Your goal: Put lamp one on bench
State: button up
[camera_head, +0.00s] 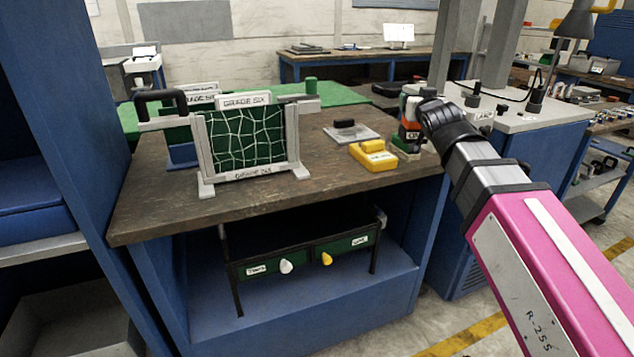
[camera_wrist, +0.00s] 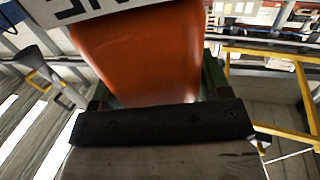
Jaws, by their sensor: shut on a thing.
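My gripper (camera_head: 424,108) is at the right end of the wooden bench (camera_head: 240,205), shut on an orange lamp (camera_head: 409,133). The lamp looks upright, with a pale top, a dark label band and a green part at its base. I cannot tell whether its base touches the bench top. In the wrist view the lamp's orange body (camera_wrist: 140,55) fills the upper middle, right against a dark jaw (camera_wrist: 160,124). A white label with black letters is cut off at the top edge, so I cannot read it whole.
A yellow block (camera_head: 373,156) and a grey plate with a black handle (camera_head: 351,132) lie left of the lamp. A netted frame (camera_head: 247,140) stands at the bench's left. The front middle of the bench is bare. A grey-topped cabinet (camera_head: 540,121) stands to the right.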

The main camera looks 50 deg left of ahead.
jog(key=s+a+r+n+g+y, duration=0.15)
jog(key=s+a, duration=0.25)
jog(key=s, duration=0.7)
jog(key=s+a+n+g+y, duration=0.15)
jog(key=s+a, duration=0.25)
jog(key=s, duration=0.7)
jog(key=s+a+r+n+g+y, duration=0.1)
jog(key=s+a+g, duration=0.25)
jog(key=s, duration=0.75)
jog(key=w+a+f, duration=0.3)
jog(key=w+f, duration=0.7)
jog(key=w, duration=0.1)
jog(key=shift+a+f+t, duration=0.15)
jog(key=shift+f+t, duration=0.15)
jog(key=shift+t, duration=0.05)
jog(key=shift+w+f, duration=0.1)
jog(key=shift+f, duration=0.5)
jog(key=o, duration=1.3)
jog(key=shift+o, duration=0.2)
